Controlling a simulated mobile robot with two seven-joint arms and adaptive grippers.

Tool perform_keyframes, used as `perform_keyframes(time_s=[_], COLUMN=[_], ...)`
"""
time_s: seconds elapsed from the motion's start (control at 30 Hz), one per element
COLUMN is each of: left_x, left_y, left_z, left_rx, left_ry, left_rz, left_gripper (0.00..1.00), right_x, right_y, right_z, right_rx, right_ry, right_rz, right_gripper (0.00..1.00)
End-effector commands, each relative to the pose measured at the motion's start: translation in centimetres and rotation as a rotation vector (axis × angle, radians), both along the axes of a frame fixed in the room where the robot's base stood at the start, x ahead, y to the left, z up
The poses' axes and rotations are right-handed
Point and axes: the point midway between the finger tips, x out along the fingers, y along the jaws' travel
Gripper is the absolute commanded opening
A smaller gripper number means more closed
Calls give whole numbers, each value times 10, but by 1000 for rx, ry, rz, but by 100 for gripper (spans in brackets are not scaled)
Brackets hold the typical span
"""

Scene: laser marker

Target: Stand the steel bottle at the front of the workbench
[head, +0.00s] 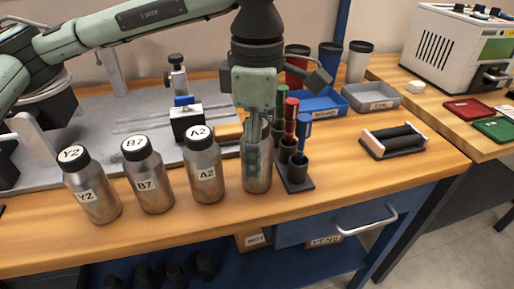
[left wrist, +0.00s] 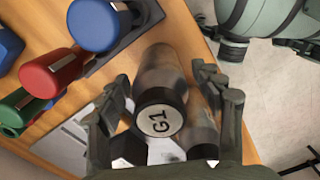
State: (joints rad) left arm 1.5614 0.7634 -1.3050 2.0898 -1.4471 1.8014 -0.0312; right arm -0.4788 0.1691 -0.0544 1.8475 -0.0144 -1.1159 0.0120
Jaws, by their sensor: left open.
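Several steel bottles with black lids stand upright in a row along the front of the workbench (head: 350,197). From the left they are bottle Y2 (head: 96,197), bottle B7 (head: 150,185), bottle A2 (head: 205,177) and a fourth bottle (head: 259,178), partly hidden by my left gripper (head: 254,150). In the left wrist view the fourth bottle's lid reads G1 (left wrist: 160,122). My left gripper is open and pointing down, with its fingers (left wrist: 163,90) on either side of this bottle. I cannot tell whether they touch it.
A rack (head: 297,186) with green, red and blue-topped markers stands close right of the G1 bottle. A black roller unit (head: 393,141), a blue tray (head: 318,103) and a grey tray (head: 372,97) lie farther right. The front right bench top is clear.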

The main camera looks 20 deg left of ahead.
Motion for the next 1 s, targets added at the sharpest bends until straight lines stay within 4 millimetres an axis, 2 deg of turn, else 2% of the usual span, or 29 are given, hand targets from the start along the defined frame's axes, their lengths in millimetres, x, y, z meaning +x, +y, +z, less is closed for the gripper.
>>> perform_keyframes(time_s=[0.2,0.27,0.7,0.8,1.0], left_x=[0,0,1,0,0], left_y=[0,0,-1,-1,-1], left_z=[3,6,96,111,122], left_rx=[0,-1,-1,1,0], left_ry=[0,-2,-3,-3,0], left_rz=[0,0,-1,0,-1], left_gripper=[66,66,66,66,66], right_x=[0,0,8,5,-1], right_y=[0,-3,0,0,0], right_z=[1,-9,5,8,4], right_rx=[0,1,-1,-2,-2], right_ry=[0,6,-11,-8,1], right_rz=[-1,-4,-1,-1,-2], right_gripper=[33,33,33,33,33])
